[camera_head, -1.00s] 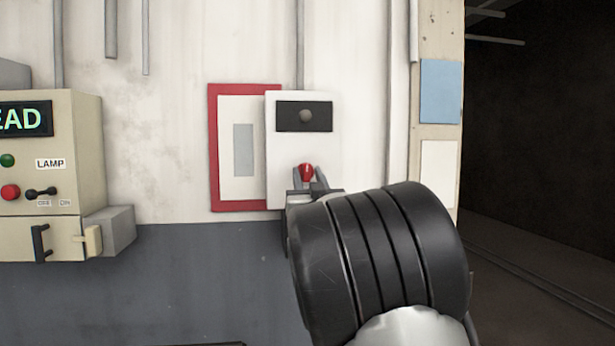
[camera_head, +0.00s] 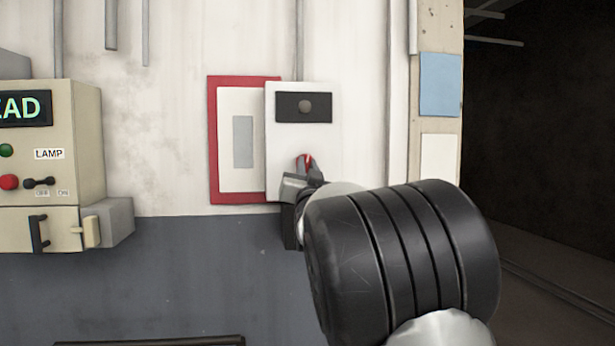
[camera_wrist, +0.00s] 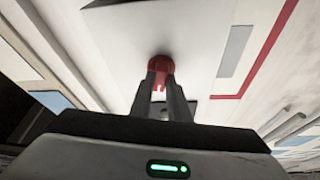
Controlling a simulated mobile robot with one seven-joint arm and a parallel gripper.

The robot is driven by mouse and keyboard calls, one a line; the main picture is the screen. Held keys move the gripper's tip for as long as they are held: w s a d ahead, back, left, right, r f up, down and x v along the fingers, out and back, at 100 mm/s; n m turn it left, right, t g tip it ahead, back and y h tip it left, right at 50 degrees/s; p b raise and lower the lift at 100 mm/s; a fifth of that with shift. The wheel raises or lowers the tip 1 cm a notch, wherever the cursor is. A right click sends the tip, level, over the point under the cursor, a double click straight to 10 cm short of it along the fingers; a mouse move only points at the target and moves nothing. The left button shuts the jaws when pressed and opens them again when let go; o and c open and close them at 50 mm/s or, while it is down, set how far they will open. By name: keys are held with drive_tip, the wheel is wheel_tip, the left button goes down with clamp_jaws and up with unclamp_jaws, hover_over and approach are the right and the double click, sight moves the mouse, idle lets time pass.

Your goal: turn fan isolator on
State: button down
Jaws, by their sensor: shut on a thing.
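In the wrist view the two dark fingers (camera_wrist: 162,84) lie on both sides of the red handle (camera_wrist: 160,65). My wrist and arm hide the area below and right of the box. No on or off marking is readable on the box.
A red-bordered board (camera_head: 213,140) is left of the box, partly behind it. A beige cabinet (camera_head: 85,140) with a LAMP label, buttons and a small lever stands at the left. A dark opening (camera_head: 545,130) is at the right.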

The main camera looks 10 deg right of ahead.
drive_tip(key=m+h, duration=0.1)
drive_tip(key=m, duration=0.1)
drive_tip(key=m+b, duration=0.1)
drive_tip(key=m, duration=0.1)
drive_tip(key=shift+a+g+h, duration=0.1)
drive_tip(key=shift+g+h, duration=0.2)
drive_tip(key=shift+h, duration=0.1)
drive_tip(key=m, duration=0.2)
drive_tip(key=m+g+h+p, duration=0.1)
drive_tip(key=m, duration=0.2)
drive_tip(key=shift+a+r+h, duration=0.1)
drive_tip(key=shift+r+h, duration=0.1)
drive_tip(key=shift+h, duration=0.1)
drive_tip(key=m+g+h+p, duration=0.1)
drive_tip(key=m+g+p, duration=0.1)
drive_tip(key=m+p, duration=0.2)
drive_tip(key=shift+r+m, duration=0.15)
drive_tip(key=shift+m, duration=0.45)
drive_tip(key=shift+m+g+p, duration=1)
drive_tip(key=shift+m+p, duration=0.7)
drive_tip(key=shift+m, duration=0.4)
drive_tip(key=c, duration=1.7)
unclamp_jaws()
drive_tip(key=shift+s+a, duration=0.1)
